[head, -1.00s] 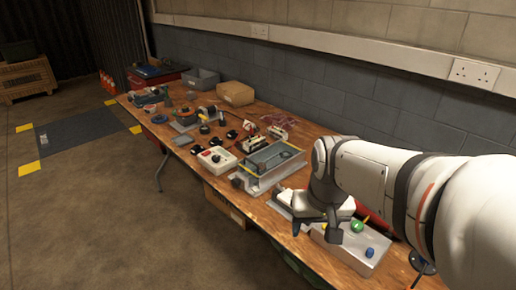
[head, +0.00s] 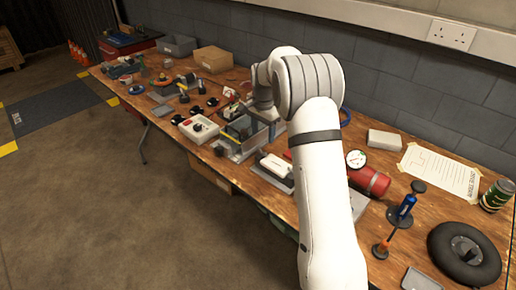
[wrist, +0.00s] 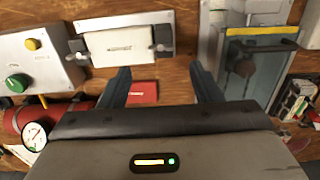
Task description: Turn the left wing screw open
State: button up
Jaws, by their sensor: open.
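No wing screw can be told for certain. In the wrist view a white labelled block (wrist: 120,46) lies on a grey plate (wrist: 118,22), with a small dark fitting (wrist: 77,48) at its left end and another (wrist: 162,38) at its right end.
A grey control box (wrist: 42,55) with green and yellow knobs and a red cylinder (wrist: 62,118) with a gauge are left in the wrist view. A white switch box (head: 198,129) stands left of the open box.

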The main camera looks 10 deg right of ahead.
aim_at(263, 153)
notch_tip(263, 153, down, 8)
jog(key=shift+r, duration=0.15)
jog(key=shift+c, duration=0.2)
